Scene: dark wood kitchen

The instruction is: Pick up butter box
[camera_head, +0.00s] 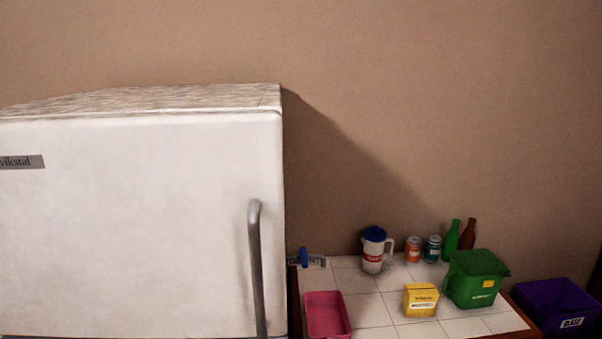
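A small yellow box (420,300) with a white label stands on the white tiled counter (370,309). It looks like the butter box, but its label is too small to read. It stands between a pink tray on its left and a green bin on its right. My gripper is not in view.
A white fridge (150,220) with a vertical handle (256,265) fills the left. On the counter are a pink tray (326,314), a blue-lidded pitcher (373,252), two cans (432,249), two bottles (467,235) and a green bin (476,278). A purple bin (553,304) stands beyond the right edge.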

